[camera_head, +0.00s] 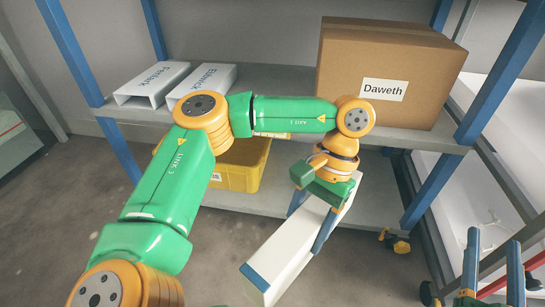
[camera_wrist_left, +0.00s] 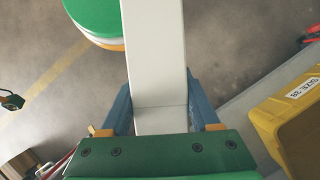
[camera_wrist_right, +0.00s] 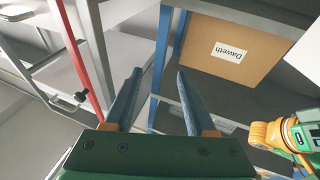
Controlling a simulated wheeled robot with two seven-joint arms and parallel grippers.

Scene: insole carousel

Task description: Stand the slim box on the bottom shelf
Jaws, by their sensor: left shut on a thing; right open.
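The slim box (camera_head: 292,247) is long and white with a blue end (camera_head: 256,277). My left gripper (camera_head: 312,222) is shut on it, one finger on each side. The box is tilted in the head view, its blue end toward me and its far end near the bottom shelf. In the left wrist view the slim box (camera_wrist_left: 157,70) runs up from between the fingers (camera_wrist_left: 160,112). The bottom shelf (camera_head: 375,200) shows behind and beside the box. My right gripper (camera_head: 494,262) is open and empty at the lower right; its fingers (camera_wrist_right: 158,98) also show apart in the right wrist view.
A yellow bin (camera_head: 237,170) stands on the bottom shelf, left of the box. On the shelf above are a cardboard box labelled Daweth (camera_head: 430,75) and two white holders (camera_head: 150,80). Blue posts (camera_head: 445,160) frame the rack. The bottom shelf looks clear right of the held box.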

